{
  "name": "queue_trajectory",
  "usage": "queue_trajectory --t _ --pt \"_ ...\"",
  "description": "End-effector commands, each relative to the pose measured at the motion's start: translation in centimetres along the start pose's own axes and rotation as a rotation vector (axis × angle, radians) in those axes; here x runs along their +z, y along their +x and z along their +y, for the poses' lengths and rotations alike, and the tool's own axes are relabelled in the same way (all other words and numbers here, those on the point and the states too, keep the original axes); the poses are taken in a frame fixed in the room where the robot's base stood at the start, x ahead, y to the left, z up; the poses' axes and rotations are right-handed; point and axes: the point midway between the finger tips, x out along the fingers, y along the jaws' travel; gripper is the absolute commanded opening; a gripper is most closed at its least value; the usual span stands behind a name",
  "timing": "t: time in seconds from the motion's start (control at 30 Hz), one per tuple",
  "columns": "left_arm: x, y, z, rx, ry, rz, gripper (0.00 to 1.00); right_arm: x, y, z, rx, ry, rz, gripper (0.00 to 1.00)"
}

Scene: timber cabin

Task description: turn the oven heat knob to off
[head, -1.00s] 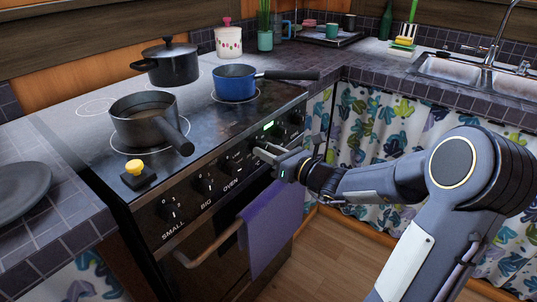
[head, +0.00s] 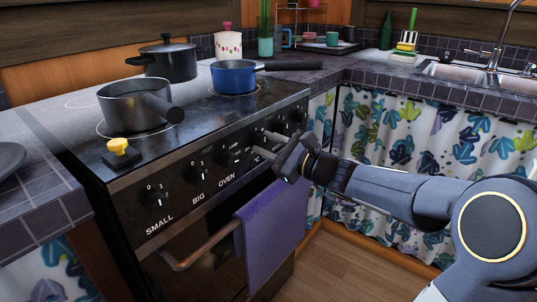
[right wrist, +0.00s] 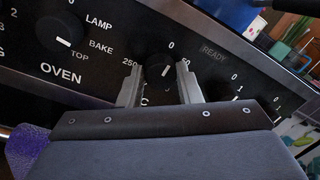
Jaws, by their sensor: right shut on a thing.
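The oven heat knob (right wrist: 158,68) is a dark round knob with a white pointer mark, on the black front panel of the stove (head: 125,190). In the right wrist view its scale shows 0 above, 50 at the right and 250 at the left. In the head view the right gripper (head: 262,142) is at the panel and partly hides the knob. My left gripper is not in view.
The oven function knob (right wrist: 62,30) is left of the heat knob. A READY label (right wrist: 214,53) is to its right. A purple towel (head: 270,235) hangs on the oven handle (head: 205,250). A grey saucepan (head: 135,108) and a blue pan (head: 233,78) stand on the stove.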

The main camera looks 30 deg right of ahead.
Motion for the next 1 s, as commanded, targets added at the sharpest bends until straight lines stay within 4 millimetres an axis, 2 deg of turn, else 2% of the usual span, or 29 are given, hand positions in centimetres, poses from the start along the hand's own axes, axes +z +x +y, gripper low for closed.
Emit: queue_trajectory --t 0.2,0.67,0.7,0.83,1.0 --pt "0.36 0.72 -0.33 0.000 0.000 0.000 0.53 -0.17 -0.03 0.06 0.001 -0.049 0.000 0.09" --pt "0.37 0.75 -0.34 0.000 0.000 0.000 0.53 -0.09 -0.04 0.00 0.001 -0.061 0.000 0.09" --pt "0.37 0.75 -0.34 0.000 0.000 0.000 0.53 -0.09 -0.04 0.00 0.001 -0.061 0.000 0.37" --pt "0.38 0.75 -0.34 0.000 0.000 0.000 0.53 -0.07 -0.03 0.00 0.001 -0.059 -0.001 0.53" --pt "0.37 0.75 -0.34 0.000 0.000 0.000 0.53 -0.04 -0.01 0.01 0.001 -0.058 -0.001 0.53"
